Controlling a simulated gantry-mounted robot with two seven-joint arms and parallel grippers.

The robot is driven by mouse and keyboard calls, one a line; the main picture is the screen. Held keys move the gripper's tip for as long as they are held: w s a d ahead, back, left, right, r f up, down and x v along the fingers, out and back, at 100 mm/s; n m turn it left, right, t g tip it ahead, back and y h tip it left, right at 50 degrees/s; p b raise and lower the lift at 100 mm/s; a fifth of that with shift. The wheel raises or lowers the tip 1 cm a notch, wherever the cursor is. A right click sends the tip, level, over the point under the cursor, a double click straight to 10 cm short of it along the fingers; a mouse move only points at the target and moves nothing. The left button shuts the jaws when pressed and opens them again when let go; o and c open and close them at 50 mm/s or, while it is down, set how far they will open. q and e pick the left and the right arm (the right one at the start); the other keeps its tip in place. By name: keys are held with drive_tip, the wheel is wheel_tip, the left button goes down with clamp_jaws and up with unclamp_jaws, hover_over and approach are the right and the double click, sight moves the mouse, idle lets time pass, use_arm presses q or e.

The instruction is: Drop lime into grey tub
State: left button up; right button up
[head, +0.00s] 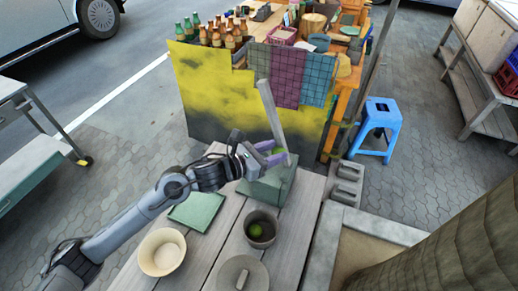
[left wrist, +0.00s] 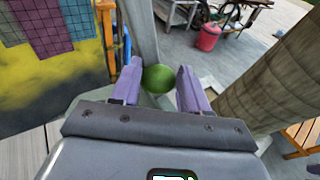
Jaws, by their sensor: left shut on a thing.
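My left gripper (head: 273,154) has purple fingers and is shut on a green lime (head: 279,150). The lime shows between the two fingertips in the left wrist view (left wrist: 158,78). In the head view the gripper is raised at the far end of the wooden table, above a grey-green block-like stand (head: 262,190). My right gripper is not in view.
A pale bowl (head: 162,252), a green tray (head: 197,210) and a round grey disc-like object (head: 242,273) are on the wooden table (head: 207,254). A tall grey post (head: 272,110) rises beside the gripper. A blue stool (head: 377,128) stands beyond.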

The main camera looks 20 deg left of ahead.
use_arm(q)
drive_tip(key=shift+s+d+r, duration=0.25)
drive_tip(key=shift+d+r, duration=0.15)
drive_tip(key=shift+d, duration=0.2)
drive_tip(key=shift+s+d+r, duration=0.2)
drive_tip(key=shift+d+r, duration=0.15)
drive_tip(key=shift+d, duration=0.2)
drive_tip(key=shift+s+d+r, duration=0.25)
drive_tip(key=shift+d+r, duration=0.15)
drive_tip(key=shift+d, duration=0.2)
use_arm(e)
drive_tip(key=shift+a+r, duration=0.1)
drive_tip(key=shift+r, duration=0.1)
